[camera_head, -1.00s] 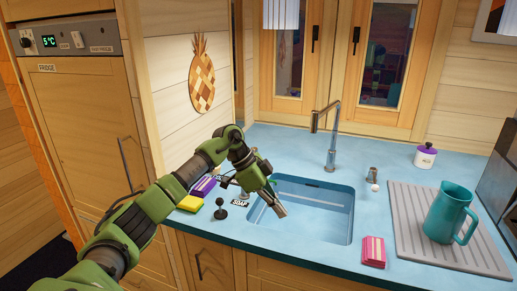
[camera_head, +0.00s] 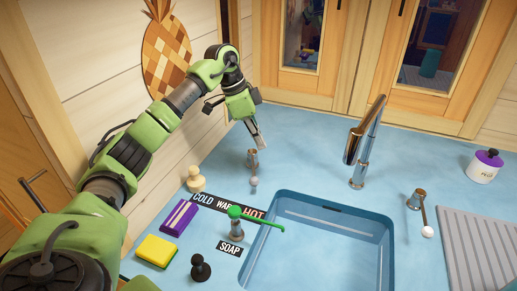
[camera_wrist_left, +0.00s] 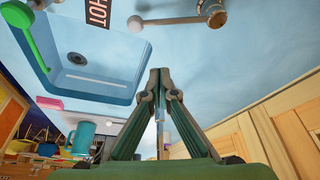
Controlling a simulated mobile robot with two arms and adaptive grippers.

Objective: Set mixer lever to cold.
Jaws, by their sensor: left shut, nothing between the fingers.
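A small metal post with a lever (camera_head: 253,161) ending in a pale ball stands on the blue counter behind the COLD WARM HOT label (camera_head: 228,206). I take it for the mixer lever. Its ball points toward the HOT end. In the left wrist view the lever (camera_wrist_left: 170,20) lies at the top beside the HOT label (camera_wrist_left: 98,12). My left gripper (camera_head: 262,143) is shut and empty, its tips just behind the post; I cannot tell whether they touch. In the left wrist view its closed fingertips (camera_wrist_left: 160,72) show clear of the lever. My right gripper is out of view.
A green-topped soap pump (camera_head: 236,214) stands by the SOAP label. Nearby are a purple box (camera_head: 178,218), yellow sponge (camera_head: 157,250), black knob (camera_head: 200,267) and wooden peg (camera_head: 195,179). The sink (camera_head: 325,250), faucet (camera_head: 362,150) and another ball-ended lever (camera_head: 418,200) are to the right.

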